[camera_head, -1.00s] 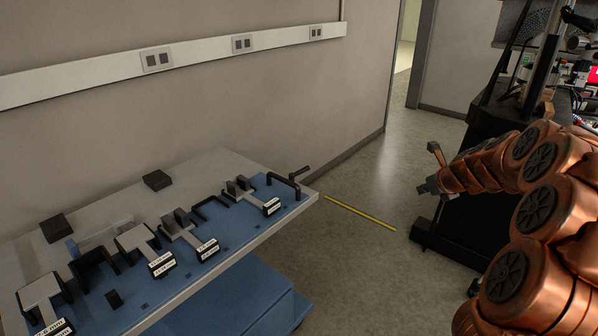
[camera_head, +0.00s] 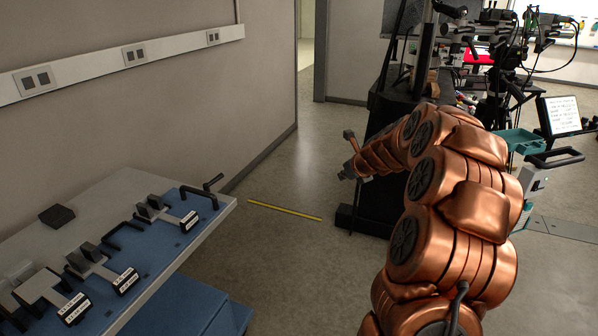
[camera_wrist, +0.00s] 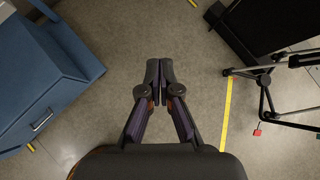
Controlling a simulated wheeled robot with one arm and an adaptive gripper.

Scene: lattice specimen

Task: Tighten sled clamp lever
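My gripper (camera_wrist: 160,78) points down over bare floor in the wrist view, its two dark fingers together with nothing between them. In the head view its end (camera_head: 346,172) is at the tip of my copper arm, in front of a black bench. No sled clamp lever can be made out for certain.
A blue-topped table (camera_head: 165,243) with labelled grey-and-black fixtures stands at left. The black bench (camera_head: 385,125) stands behind my gripper. Yellow tape (camera_head: 285,210) marks the open floor between them. A teal-and-white cart (camera_head: 530,180) is at right. A tripod-like stand (camera_wrist: 268,95) shows in the wrist view.

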